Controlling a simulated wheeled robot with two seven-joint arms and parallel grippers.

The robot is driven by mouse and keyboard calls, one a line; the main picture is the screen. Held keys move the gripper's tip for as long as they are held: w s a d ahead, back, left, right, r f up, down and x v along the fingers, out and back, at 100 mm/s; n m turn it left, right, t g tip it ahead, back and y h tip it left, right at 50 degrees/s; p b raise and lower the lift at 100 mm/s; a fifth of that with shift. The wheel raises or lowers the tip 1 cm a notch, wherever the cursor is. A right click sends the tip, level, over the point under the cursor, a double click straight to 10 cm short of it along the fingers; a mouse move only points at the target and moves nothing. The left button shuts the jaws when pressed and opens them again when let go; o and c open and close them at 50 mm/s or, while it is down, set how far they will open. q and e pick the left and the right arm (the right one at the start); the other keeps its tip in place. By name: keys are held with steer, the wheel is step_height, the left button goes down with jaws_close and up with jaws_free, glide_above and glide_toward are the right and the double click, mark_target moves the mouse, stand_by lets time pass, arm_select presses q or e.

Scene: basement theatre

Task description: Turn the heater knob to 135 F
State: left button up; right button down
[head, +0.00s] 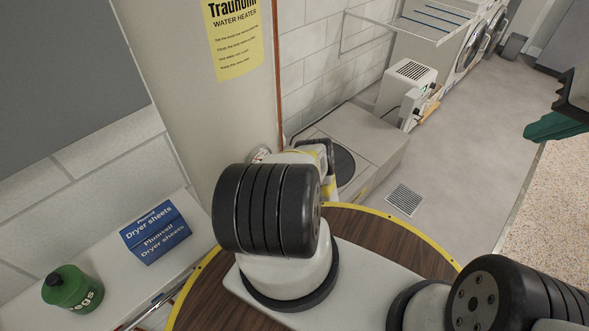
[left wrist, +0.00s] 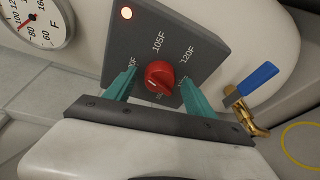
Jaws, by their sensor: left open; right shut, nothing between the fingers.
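The red heater knob (left wrist: 160,76) sits on a dark grey control panel (left wrist: 140,32) in the left wrist view. Labels 105F and 120F are readable; one at the left is partly covered by a finger, and one below is mostly hidden. I cannot tell which label the knob points to. My left gripper (left wrist: 158,80) is open, with one teal finger on each side of the knob; contact is unclear. In the head view the knob and left gripper are hidden behind my arm. My right gripper (head: 556,126) is shut and empty at the right edge, far from the heater.
The heater tank (head: 185,90) carries a yellow sign (head: 233,42). A blue-handled valve (left wrist: 258,78) is right of the panel and a temperature gauge (left wrist: 38,18) is left. Dryer sheets boxes (head: 155,232) and a green container (head: 70,288) stand on the left ledge. The floor at right is mostly clear.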

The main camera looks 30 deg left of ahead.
arm_select(q)
steer(key=d+r, duration=0.1)
steer(key=d, duration=0.6)
steer(key=shift+d, duration=0.35)
